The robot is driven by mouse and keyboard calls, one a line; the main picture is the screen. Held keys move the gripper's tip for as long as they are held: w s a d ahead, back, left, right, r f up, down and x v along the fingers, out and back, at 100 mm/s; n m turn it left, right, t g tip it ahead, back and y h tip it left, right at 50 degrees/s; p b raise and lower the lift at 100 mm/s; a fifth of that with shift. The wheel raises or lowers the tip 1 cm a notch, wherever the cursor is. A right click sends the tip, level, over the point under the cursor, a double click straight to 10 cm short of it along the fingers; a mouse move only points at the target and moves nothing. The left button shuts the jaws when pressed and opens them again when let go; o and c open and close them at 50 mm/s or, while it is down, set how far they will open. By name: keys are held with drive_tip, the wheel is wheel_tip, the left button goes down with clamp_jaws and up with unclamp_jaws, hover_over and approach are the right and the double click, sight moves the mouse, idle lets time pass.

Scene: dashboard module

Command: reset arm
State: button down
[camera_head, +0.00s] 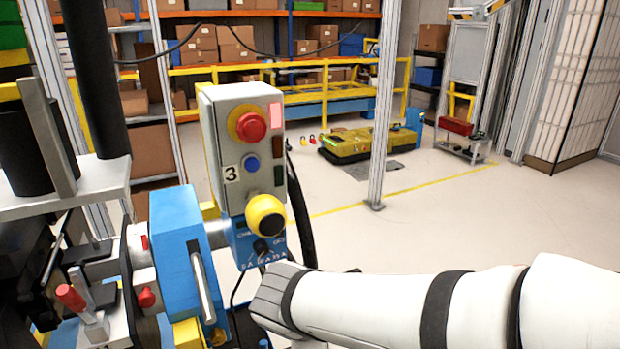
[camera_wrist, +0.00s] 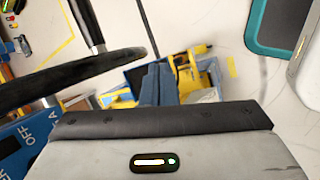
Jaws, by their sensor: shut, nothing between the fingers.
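My gripper (camera_wrist: 158,84) shows in the wrist view at the middle, its two dark fingers together with nothing between them. In the head view my white arm reaches in from the lower right to the base of the control box (camera_head: 240,150), and my fingers cannot be made out there. The grey box carries a red button on a yellow ring (camera_head: 251,126), a blue button (camera_head: 252,164), a "3" label and a yellow knob (camera_head: 265,216). Below it is a blue switch panel (camera_head: 246,244); blue panelling with "OFF" lettering (camera_wrist: 28,138) shows at the left of the wrist view.
A black cable (camera_head: 301,205) hangs beside the box; a dark cable (camera_wrist: 70,78) crosses the wrist view's left. Blue and red-handled fixtures (camera_head: 70,297) crowd the lower left. A metal post (camera_head: 384,110) stands behind. Open floor (camera_head: 440,220) lies right of it.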

drive_tip(key=s+d+m+g+y, duration=0.1)
drive_tip(key=s+d+m, duration=0.1)
drive_tip(key=d+m, duration=0.5)
drive_tip(key=s+d+r+m+g+y+p, duration=0.1)
drive_tip(key=s+d+m+g, duration=0.1)
drive_tip(key=d+m, duration=0.5)
drive_tip(key=m, duration=0.5)
drive_tip(key=shift+s+d+r, duration=0.2)
drive_tip(key=shift+s+r, duration=0.1)
drive_tip(key=shift+s, duration=0.05)
